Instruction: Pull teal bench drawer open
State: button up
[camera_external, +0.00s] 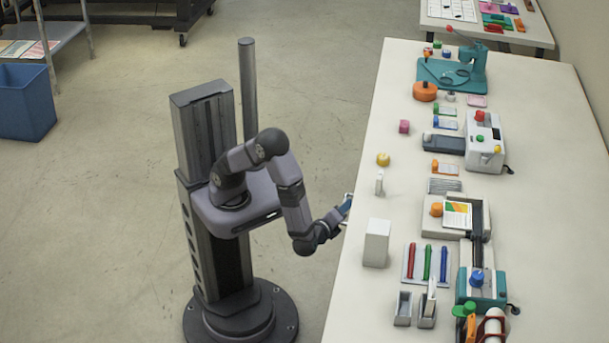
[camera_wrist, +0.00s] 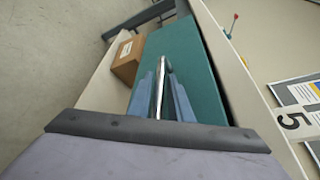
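The teal drawer front (camera_wrist: 190,55) fills the middle of the wrist view, with a slim silver bar handle (camera_wrist: 161,80) on it. My gripper (camera_wrist: 161,86) has its two blue fingers close on either side of this handle, and they look shut on it. A dark line runs between the drawer front and the bench top's edge; how far the drawer stands out is hard to tell. In the external view my gripper (camera_external: 343,211) is at the left edge of the white bench (camera_external: 350,270), and the drawer is hidden below the bench top.
A cardboard box (camera_wrist: 128,58) shows beside the drawer front in the wrist view. A white block (camera_external: 376,243) stands on the bench near my gripper, with laminators and small tools farther right. The floor (camera_external: 330,110) between my base and the bench is clear.

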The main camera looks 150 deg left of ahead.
grip_shut()
jog(key=s+d+p, duration=0.1)
jog(key=s+d, duration=0.8)
jog(key=shift+s+d, duration=0.15)
jog(key=shift+d, duration=0.05)
grip_release()
jog(key=p+v, duration=0.1)
jog(key=v, duration=0.6)
jog(key=shift+d, duration=0.15)
jog(key=shift+o, duration=0.3)
